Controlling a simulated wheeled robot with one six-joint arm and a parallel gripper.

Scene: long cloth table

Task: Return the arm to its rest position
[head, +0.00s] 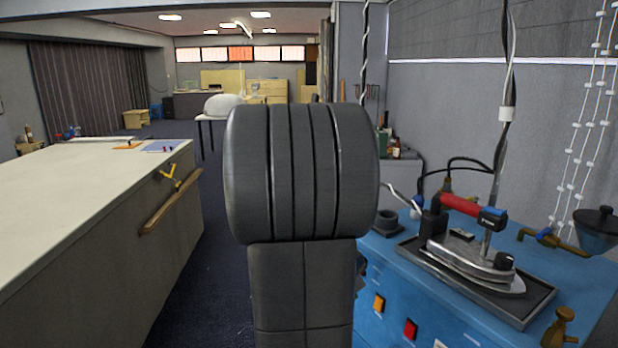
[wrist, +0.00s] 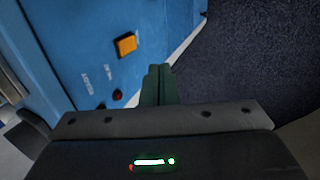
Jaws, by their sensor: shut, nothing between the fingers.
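My gripper (wrist: 158,72) shows in the wrist view with its two dark green fingers together and nothing between them. It points out over the dark carpet beside the blue cabinet's front. In the head view my own arm fills the middle of the picture, upright, and the gripper is hidden behind it.
A blue ironing station (head: 390,290) stands close on the right, with an iron (head: 470,262) on a dark tray. Its blue front (wrist: 85,50) shows in the wrist view. A long cloth table (head: 70,195) stands on the left. Dark carpet (head: 205,285) lies open between them.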

